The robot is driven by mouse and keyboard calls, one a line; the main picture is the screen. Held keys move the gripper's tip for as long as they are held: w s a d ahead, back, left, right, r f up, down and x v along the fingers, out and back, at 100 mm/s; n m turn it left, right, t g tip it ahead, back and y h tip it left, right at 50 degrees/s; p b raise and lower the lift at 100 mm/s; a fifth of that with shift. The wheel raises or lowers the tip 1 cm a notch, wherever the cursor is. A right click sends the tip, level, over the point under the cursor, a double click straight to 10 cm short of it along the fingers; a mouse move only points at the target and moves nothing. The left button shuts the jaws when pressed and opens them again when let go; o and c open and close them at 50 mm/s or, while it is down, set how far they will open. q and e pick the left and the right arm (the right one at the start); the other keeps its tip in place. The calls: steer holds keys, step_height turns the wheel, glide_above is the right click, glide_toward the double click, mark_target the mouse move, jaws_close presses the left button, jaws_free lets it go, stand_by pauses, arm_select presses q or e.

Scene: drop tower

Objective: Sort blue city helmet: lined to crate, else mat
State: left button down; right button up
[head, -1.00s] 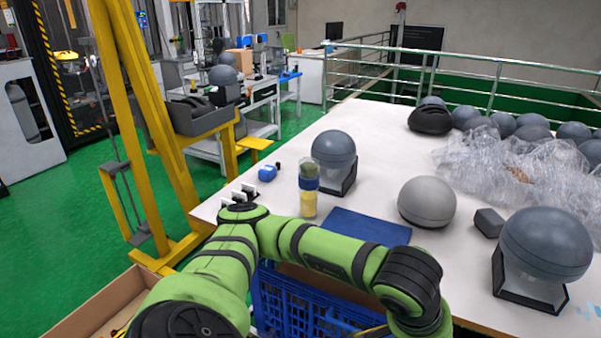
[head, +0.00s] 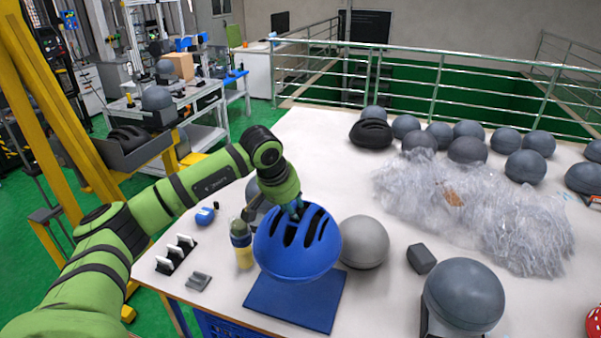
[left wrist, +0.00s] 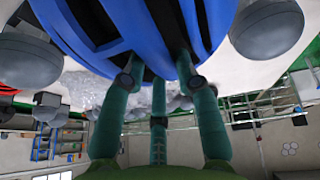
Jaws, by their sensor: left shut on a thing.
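The blue city helmet (head: 298,247) hangs top-up in the head view, above and slightly behind the blue mat (head: 292,306). My left gripper (head: 297,208) is shut on it from above, with the fingers at the vents. The left wrist view shows the helmet shell (left wrist: 112,25) close up, with dark vent slots and the green fingers (left wrist: 158,72) reaching to it. The inside of the helmet is hidden, so I cannot tell whether it has a lining. A bit of the blue crate (head: 222,326) shows below the table's front edge. My right gripper is not in view.
A yellow-and-blue bottle (head: 242,248) stands just left of the helmet. A grey ball (head: 364,242) is at its right, with a dark block (head: 421,258) beyond. Crumpled clear wrap (head: 470,205) and several grey balls fill the back right. Bare tabletop (head: 385,300) lies right of the mat.

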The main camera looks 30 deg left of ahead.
arm_select(q)
steer(key=shift+w+a+r, duration=0.45)
steer(key=shift+w, duration=0.05)
steer(key=shift+w+a+f, duration=0.1)
steer(key=shift+a, duration=0.05)
steer(key=shift+f+b, duration=0.3)
steer(key=shift+f, duration=0.1)
steer(key=f+b, duration=0.2)
steer(key=f, duration=0.1)
steer(key=shift+s+f, duration=0.1)
steer(key=shift+s, duration=0.25)
step_height(320, 180, down, 14)
steer(key=b, duration=1)
steer(key=shift+w+f, duration=0.15)
steer(key=shift+f, duration=0.05)
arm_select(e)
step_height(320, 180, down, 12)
arm_select(q)
steer(key=shift+f+b, duration=0.45)
steer(key=shift+b, duration=0.1)
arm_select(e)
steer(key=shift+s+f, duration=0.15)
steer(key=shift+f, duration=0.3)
arm_select(q)
steer(key=c, duration=0.8)
jaws_free()
steer(key=shift+c, duration=0.2)
